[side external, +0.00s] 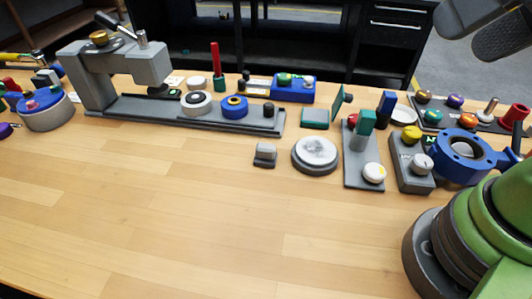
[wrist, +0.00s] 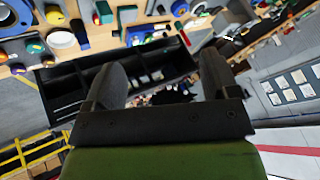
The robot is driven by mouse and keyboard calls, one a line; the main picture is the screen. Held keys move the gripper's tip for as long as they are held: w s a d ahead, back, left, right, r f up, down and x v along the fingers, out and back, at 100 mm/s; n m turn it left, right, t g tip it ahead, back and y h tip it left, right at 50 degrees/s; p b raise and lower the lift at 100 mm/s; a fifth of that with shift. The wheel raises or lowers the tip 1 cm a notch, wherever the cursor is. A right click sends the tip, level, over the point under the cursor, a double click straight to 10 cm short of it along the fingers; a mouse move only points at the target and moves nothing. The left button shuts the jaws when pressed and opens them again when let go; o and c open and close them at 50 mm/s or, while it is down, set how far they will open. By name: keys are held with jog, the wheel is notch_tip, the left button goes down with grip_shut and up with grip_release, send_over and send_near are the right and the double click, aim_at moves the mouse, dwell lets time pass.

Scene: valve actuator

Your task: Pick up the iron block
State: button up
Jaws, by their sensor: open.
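A small grey metal block (side external: 265,155), which looks like the iron block, rests on the wooden table near the middle in the side view. It stands just left of a round grey dish with a pale top (side external: 316,154). I cannot make the block out in the wrist view. My gripper (wrist: 162,80) shows in the wrist view with its two dark fingers spread wide and nothing between them. It is well away from the block, and the wrist camera looks across the table edge toward the room.
A grey press-like fixture (side external: 120,80) with a long base stands behind and left of the block. Panels with knobs (side external: 412,165) and a blue ring-shaped valve (side external: 462,155) crowd the right. The front of the wooden table (side external: 200,220) is clear.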

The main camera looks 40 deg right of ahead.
jog(key=m+g+h, duration=0.2)
jog(key=m+g, duration=0.2)
jog(key=g, duration=0.2)
send_over(265, 146)
jog(key=s+d, duration=0.2)
jog(key=s, duration=0.1)
notch_tip(265, 146, down, 15)
jog(key=shift+m+h, duration=0.5)
jog(key=f, duration=0.3)
jog(key=w+a+f, duration=0.1)
jog(key=f, duration=0.2)
jog(key=w+a+f, duration=0.1)
jog(key=f, duration=0.3)
jog(key=shift+w+f, duration=0.15)
jog(key=shift+f, duration=0.85)
jog(key=shift+w+f, duration=0.2)
jog(key=shift+f, duration=0.8)
jog(key=shift+w+f, duration=0.15)
jog(key=shift+f, duration=0.85)
jog(key=c, duration=1.2)
jog(key=shift+r, duration=5.05)
